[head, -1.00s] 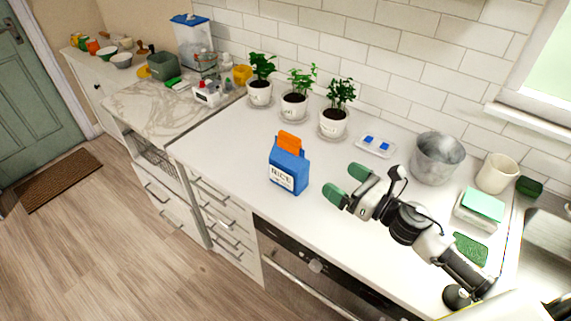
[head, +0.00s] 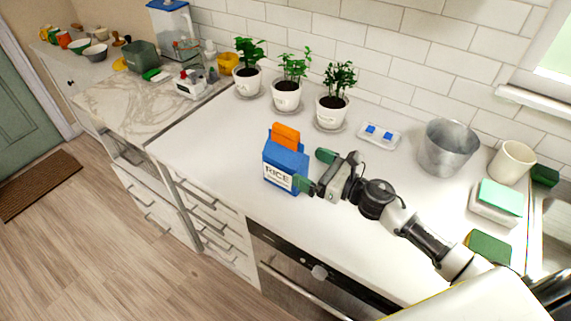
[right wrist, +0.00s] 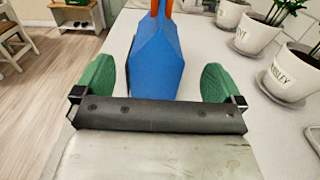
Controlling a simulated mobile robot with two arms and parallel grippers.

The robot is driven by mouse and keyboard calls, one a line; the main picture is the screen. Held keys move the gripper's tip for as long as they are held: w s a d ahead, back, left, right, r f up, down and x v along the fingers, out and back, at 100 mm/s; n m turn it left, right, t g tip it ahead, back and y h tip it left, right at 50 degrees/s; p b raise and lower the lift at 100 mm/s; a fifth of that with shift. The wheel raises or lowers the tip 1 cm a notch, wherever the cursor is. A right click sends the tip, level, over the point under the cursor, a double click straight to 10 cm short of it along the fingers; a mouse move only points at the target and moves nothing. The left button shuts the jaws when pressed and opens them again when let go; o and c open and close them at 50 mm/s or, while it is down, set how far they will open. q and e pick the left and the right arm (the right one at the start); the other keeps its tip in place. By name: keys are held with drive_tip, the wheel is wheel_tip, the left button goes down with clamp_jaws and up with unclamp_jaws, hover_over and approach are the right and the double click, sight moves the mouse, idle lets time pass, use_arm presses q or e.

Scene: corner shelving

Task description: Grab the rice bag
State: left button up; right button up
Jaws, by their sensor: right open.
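The rice bag (head: 285,164) is a blue upright pack with a white RICE label and an orange clip on top. It stands on the white counter near its front edge. My right gripper (head: 312,170) is open at the bag's right side, with its green fingertips close to it. In the right wrist view the blue bag (right wrist: 156,58) stands between the two green fingers of the gripper (right wrist: 158,82), with gaps visible on both sides. The orange clip is cut off at the top of that view. My left gripper is not in view.
Three potted plants, one a nearby pot (head: 331,110), stand behind the bag along the tiled wall. A metal bucket (head: 447,148), a cream mug (head: 511,162) and a green-topped stack (head: 498,199) are at the right. The counter left of the bag is clear.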

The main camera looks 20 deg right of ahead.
sight(292, 158)
drive_tip(key=p+x, duration=0.2)
drive_tip(key=x, duration=0.3)
drive_tip(key=shift+s+a+r+p, duration=0.1)
drive_tip(key=shift+a+r+p, duration=0.05)
drive_tip(key=shift+p, duration=0.15)
drive_tip(key=shift+w+a, duration=0.3)
drive_tip(key=shift+w, duration=0.05)
drive_tip(key=shift+d, duration=0.1)
drive_tip(key=shift+c, duration=1.1)
clamp_jaws()
